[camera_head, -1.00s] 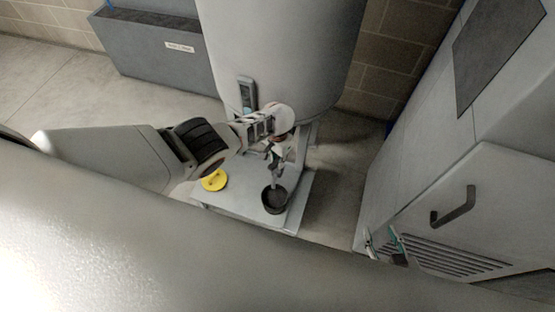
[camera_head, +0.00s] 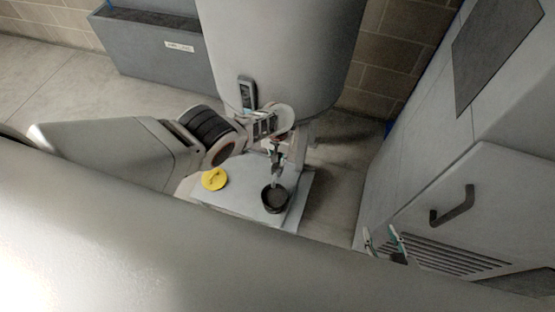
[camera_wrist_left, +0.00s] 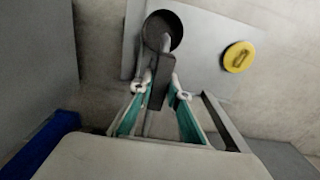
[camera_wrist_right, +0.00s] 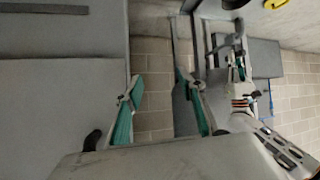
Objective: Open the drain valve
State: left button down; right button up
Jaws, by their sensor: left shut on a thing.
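The drain valve sits under the big grey tank (camera_head: 285,50). Its dark grey handle (camera_wrist_left: 160,78) shows between my left fingers in the left wrist view. A pale spout (camera_head: 276,180) points down into a black cup (camera_head: 275,200), also in the left wrist view (camera_wrist_left: 176,34). My left gripper (camera_head: 276,150) is at the valve; its fingertips (camera_wrist_left: 165,88) are shut on the handle. The fingers partly hide the valve in the head view. My right gripper (camera_head: 384,246) is empty and open beside the grey cabinet; its spread fingers show in the right wrist view (camera_wrist_right: 160,88).
A grey platform (camera_head: 240,202) under the tank bears the cup and a yellow round object (camera_head: 214,179). The cabinet (camera_head: 490,190) with a dark handle (camera_head: 453,207) stands at the right. A grey bin (camera_head: 150,45) stands behind left. Floor shows between platform and cabinet.

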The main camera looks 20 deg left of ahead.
pick_arm(q)
jog(key=shift+s, duration=0.1)
jog(key=c, duration=1.9)
grip_release()
